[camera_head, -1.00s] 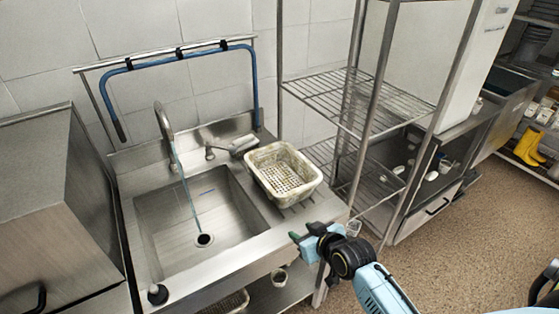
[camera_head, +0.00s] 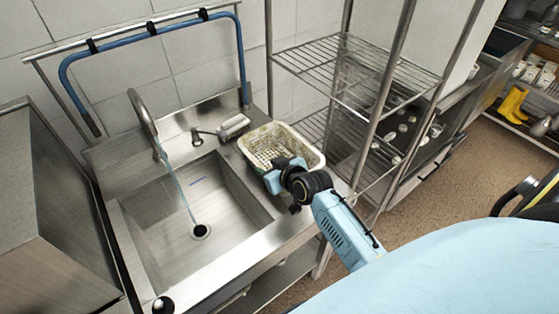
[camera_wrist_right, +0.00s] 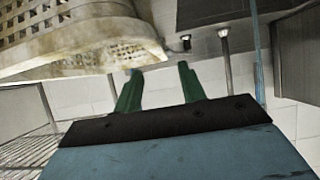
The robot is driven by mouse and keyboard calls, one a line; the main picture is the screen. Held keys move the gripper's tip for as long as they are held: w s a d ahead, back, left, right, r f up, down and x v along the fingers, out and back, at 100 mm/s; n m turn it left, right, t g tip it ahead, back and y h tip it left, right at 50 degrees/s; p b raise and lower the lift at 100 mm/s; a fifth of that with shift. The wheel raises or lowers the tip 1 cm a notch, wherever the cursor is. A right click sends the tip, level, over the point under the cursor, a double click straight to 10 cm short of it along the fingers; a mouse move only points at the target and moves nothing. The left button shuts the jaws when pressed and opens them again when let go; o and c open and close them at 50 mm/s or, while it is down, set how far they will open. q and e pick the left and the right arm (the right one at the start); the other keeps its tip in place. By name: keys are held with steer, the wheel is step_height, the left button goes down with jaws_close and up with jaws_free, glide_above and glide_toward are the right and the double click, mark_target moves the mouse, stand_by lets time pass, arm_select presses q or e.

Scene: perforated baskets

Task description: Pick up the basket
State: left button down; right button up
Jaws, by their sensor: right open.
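The basket (camera_head: 270,142) is off-white, stained and perforated. It sits on the counter ledge to the right of the sink basin in the head view. My right gripper (camera_head: 272,180) is at the near side of the basket and covers part of its front wall. In the right wrist view, the basket (camera_wrist_right: 85,45) fills the upper left. The two green fingers of my right gripper (camera_wrist_right: 161,80) are apart with nothing between them, close to the basket's rim. Whether they touch it is not clear. My left gripper is not in view.
The steel sink (camera_head: 185,215) has a tap (camera_head: 143,112) with running water. A wire shelf rack (camera_head: 350,75) stands close on the basket's right. A grey cylindrical item (camera_head: 233,126) lies behind the sink. A steel cabinet (camera_head: 50,215) stands on the left.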

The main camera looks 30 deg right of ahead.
mark_target(258, 164)
steer(key=shift+w+f, duration=0.2)
steer(key=shift+w, duration=0.15)
steer(key=shift+w+f, duration=0.15)
steer(key=shift+w, duration=0.1)
steer(key=x, duration=0.3)
steer(key=shift+a+f, duration=0.1)
steer(key=shift+f, duration=0.15)
steer(key=shift+w+f, duration=0.3)
steer(key=shift+w, duration=0.25)
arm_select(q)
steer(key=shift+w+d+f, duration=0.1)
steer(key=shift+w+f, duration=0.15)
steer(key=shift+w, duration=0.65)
arm_select(e)
jaws_close()
